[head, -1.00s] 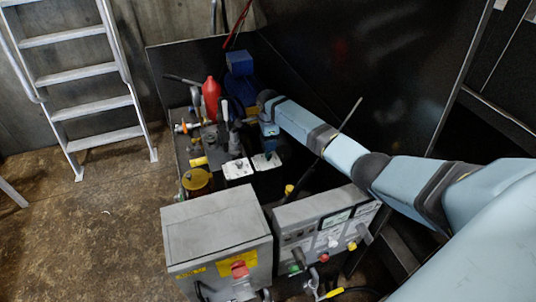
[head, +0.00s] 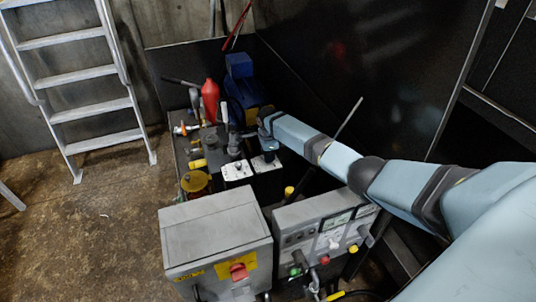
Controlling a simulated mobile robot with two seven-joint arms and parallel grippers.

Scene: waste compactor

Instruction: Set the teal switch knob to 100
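My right arm reaches in from the right, and my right gripper (head: 268,152) points down over the right one of two small white panels (head: 267,164). Its fingertips are dark and small, at or just above that panel; I cannot tell whether they touch anything or how far apart they are. I cannot make out a teal knob or a scale with 100; the gripper covers part of the right panel. The left white panel (head: 237,171) carries a small dark knob and is uncovered. My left gripper is not in view.
A grey box with a red switch (head: 238,271) and a grey control panel (head: 327,232) stand in front. A red bottle-like part (head: 210,100), a blue motor (head: 243,85) and upright levers crowd behind. A thin rod (head: 348,118) rises beside my arm. A ladder (head: 80,75) stands left.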

